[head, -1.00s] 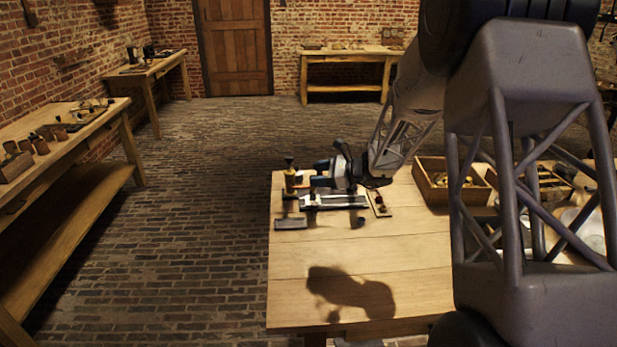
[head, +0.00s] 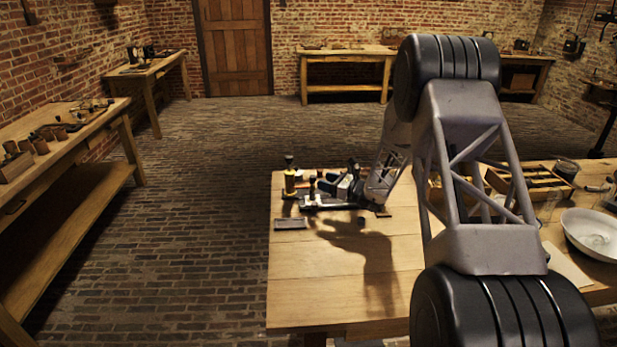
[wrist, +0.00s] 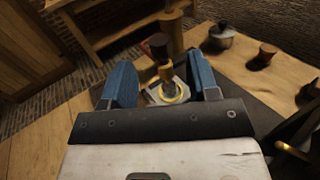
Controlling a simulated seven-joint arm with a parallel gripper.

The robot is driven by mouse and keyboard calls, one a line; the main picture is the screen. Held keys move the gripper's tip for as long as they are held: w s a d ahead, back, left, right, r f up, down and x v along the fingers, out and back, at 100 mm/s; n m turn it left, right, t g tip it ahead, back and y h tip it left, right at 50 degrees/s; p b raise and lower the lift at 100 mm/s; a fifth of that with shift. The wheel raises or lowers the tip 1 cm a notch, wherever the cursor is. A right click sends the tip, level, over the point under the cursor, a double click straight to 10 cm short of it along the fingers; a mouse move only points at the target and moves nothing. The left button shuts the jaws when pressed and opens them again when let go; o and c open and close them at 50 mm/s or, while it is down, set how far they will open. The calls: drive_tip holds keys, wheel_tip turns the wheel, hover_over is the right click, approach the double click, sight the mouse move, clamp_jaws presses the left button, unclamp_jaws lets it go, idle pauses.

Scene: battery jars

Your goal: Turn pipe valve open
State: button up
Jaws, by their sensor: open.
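A brass post with a dark knob on top, which looks like the pipe valve (head: 290,178), stands upright at the far left corner of the wooden table. In the wrist view the valve (wrist: 166,75) shows between and beyond the two blue fingers, with a yellow ring around its foot on a pale plate. My gripper (head: 322,184) is open and low over the fixture, just right of the valve in the head view. In the wrist view my gripper (wrist: 158,62) holds nothing. I cannot tell whether a finger touches the valve.
A flat dark bar (head: 291,223) lies near the table's left edge. A wooden box (head: 528,183) and white bowl (head: 592,232) are at right. The table's front (head: 320,290) is clear.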

sight(313, 180)
drive_tip(key=shift+x, duration=3.9)
drive_tip(key=shift+c, duration=0.3)
drive_tip(key=c, duration=0.9)
drive_tip(key=shift+o, duration=0.2)
drive_tip(key=shift+m+t+h, duration=0.3)
drive_tip(key=shift+t, duration=0.1)
drive_tip(key=shift+w+d+m+t+h, duration=0.15)
drive_tip(key=shift+m+t+h, duration=1.25)
drive_tip(key=shift+t+h, duration=0.15)
drive_tip(key=shift+w+d+m+t+h, duration=0.1)
drive_tip(key=shift+d+m+t+h, duration=0.05)
drive_tip(key=shift+m+t+h, duration=0.95)
drive_tip(key=shift+w+d+m+t+h, duration=0.15)
drive_tip(key=shift+m+t+h, duration=0.5)
drive_tip(key=shift+h, duration=0.8)
drive_tip(key=shift+m+h, duration=0.3)
drive_tip(key=shift+m, duration=0.05)
